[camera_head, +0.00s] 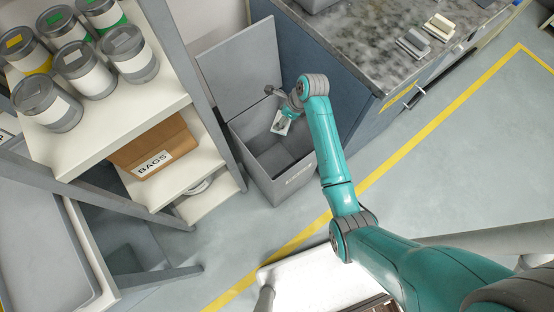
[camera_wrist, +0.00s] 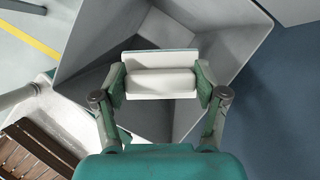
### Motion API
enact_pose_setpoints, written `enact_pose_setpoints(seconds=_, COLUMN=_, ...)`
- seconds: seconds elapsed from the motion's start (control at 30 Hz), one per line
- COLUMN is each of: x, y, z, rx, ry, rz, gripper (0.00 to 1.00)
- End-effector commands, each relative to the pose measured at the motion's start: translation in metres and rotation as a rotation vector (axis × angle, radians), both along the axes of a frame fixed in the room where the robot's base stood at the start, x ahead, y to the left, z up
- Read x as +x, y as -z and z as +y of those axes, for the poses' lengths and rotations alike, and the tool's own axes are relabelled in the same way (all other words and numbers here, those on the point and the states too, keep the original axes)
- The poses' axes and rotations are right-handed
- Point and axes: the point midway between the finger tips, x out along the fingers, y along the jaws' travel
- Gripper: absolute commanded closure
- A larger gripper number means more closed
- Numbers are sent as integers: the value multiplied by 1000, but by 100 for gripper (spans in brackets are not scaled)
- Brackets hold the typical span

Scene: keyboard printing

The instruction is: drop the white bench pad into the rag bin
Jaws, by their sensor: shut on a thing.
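The white bench pad (camera_wrist: 160,84) is clamped between the fingers of my gripper (camera_wrist: 161,86) in the wrist view. In the head view my gripper (camera_head: 284,118) holds the pad (camera_head: 281,125) over the open mouth of the bin (camera_head: 290,177). The bin's lid (camera_head: 240,68) stands open behind it. The label on the bin's front is too blurred to read.
A shelf with several paint-like cans (camera_head: 90,75) and a box marked BAGS (camera_head: 155,150) stands left of the bin. A stone-topped bench (camera_head: 365,40) with small sample pieces (camera_head: 414,42) stands to the right. Floor with a yellow line (camera_head: 400,157) is open in front.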

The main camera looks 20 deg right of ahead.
Motion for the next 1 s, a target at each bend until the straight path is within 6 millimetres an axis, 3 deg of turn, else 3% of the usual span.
enact_pose_setpoints(seconds=0.23, x=-1, y=6, z=0, rx=1, ry=49, rz=1, gripper=60)
enact_pose_setpoints(seconds=0.7, x=-1, y=52, z=0, rx=0, ry=46, rz=4, gripper=60)
enact_pose_setpoints(seconds=1.0, x=-1, y=59, z=0, rx=0, ry=46, rz=1, gripper=60)
